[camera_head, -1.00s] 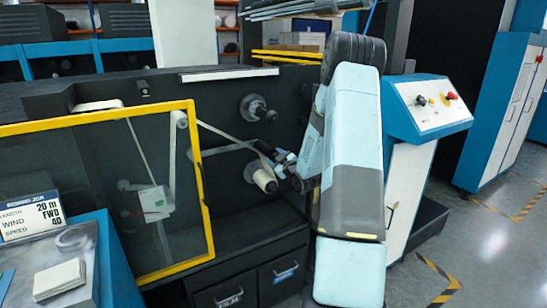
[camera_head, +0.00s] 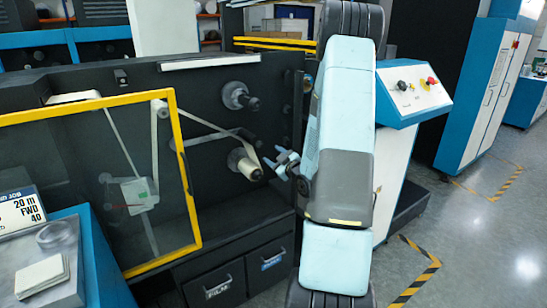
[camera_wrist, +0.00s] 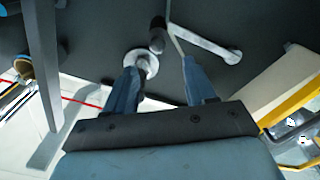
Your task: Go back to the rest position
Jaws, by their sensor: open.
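My gripper (camera_head: 281,161) is open, just right of the lower spindle with its cream roll (camera_head: 243,161) on the dark machine face. A small gap shows between the fingers and the roll in the head view. In the wrist view my gripper's two blue fingers (camera_wrist: 160,72) are spread with nothing held between them. Beyond them are a pale round flange (camera_wrist: 141,60) and a dark knob (camera_wrist: 157,37); I cannot tell which spindle they belong to. My arm hangs in front of the machine's right end.
The upper spindle (camera_head: 238,96) is empty. A yellow-framed clear guard (camera_head: 186,190) covers the machine's left part. A control box (camera_head: 413,92) with knobs stands right of my arm. Drawers (camera_head: 213,290) sit below. Open grey floor (camera_head: 480,240) lies at the right.

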